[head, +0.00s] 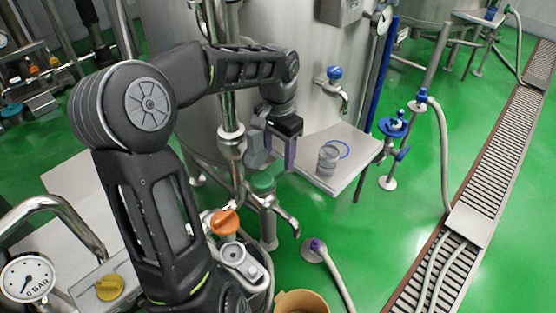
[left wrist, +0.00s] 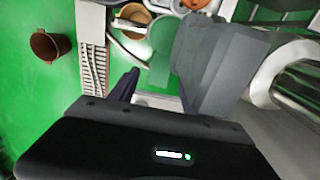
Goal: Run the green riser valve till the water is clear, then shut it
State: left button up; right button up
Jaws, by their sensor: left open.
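The green riser valve (head: 263,183) has a round green cap on a steel standpipe, with a curved spout (head: 289,222) pointing down to the right. No water shows at the spout. My left gripper (head: 272,155) is open and empty, just above the green cap and apart from it as far as I can tell. In the left wrist view the green cap (left wrist: 161,45) shows beyond and between the two open fingers (left wrist: 165,85). I cannot tell from its look how far the valve is turned. My right gripper is not in view.
An orange-handled valve (head: 224,222) stands close left of the riser. A tan bucket (head: 301,302) is at the bottom. A steel shelf (head: 352,160) holds a stack of grey rings, below a blue-knobbed tap (head: 335,73). A drain grate (head: 480,180) crosses the green floor at right.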

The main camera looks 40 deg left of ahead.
aim_at(278, 165)
pick_arm(q)
jog(key=shift+f, duration=1.7)
jog(key=shift+c, duration=0.3)
grip_shut()
